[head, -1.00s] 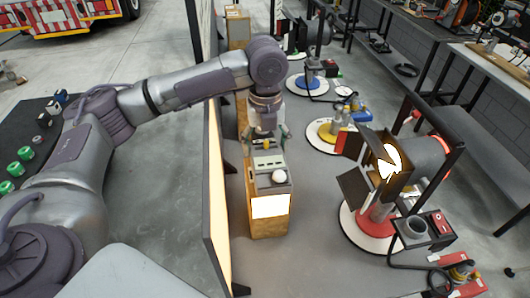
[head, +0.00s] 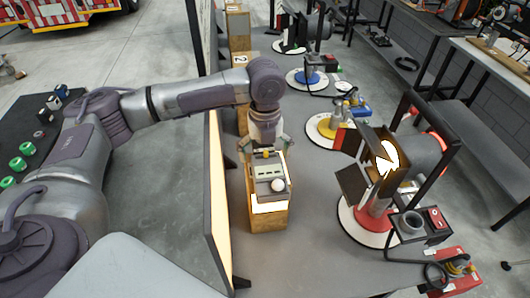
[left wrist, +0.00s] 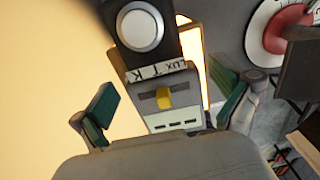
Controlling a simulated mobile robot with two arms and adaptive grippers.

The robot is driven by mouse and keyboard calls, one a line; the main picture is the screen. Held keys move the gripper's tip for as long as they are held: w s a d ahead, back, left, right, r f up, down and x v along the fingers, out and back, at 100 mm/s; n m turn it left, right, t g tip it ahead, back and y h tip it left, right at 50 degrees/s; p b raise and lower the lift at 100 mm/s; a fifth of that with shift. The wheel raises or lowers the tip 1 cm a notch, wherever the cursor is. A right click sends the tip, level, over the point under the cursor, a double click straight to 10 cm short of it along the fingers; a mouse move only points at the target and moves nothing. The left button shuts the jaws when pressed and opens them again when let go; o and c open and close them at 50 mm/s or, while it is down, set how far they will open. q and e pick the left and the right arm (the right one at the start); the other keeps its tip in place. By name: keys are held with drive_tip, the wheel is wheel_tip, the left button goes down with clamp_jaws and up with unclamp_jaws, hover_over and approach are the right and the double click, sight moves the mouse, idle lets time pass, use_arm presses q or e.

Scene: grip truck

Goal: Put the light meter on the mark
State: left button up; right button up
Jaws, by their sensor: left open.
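The light meter (head: 268,170) is a grey box-shaped device with a white dome and a yellow part at its far end. It sits on a wooden box (head: 268,222), whose brightly lit surface shows at the meter's near side. In the left wrist view the meter (left wrist: 165,98) shows its dome and a dark "LUX" end. My left gripper (head: 265,146) is open at the meter's far end. In the wrist view its green-padded fingers (left wrist: 168,107) stand apart on either side of the yellow part, with gaps visible. I cannot make out a distinct mark. My right gripper is not in view.
A tall panel (head: 218,200) stands close left of the box. A lit lamp with barn doors (head: 375,165) stands on a red and white disc to the right.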

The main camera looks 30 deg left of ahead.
use_arm(q)
wheel_tip(320, 180, up, 12)
drive_tip(key=b, duration=0.3)
drive_tip(key=shift+r, duration=0.15)
idle(1.3)
idle(0.9)
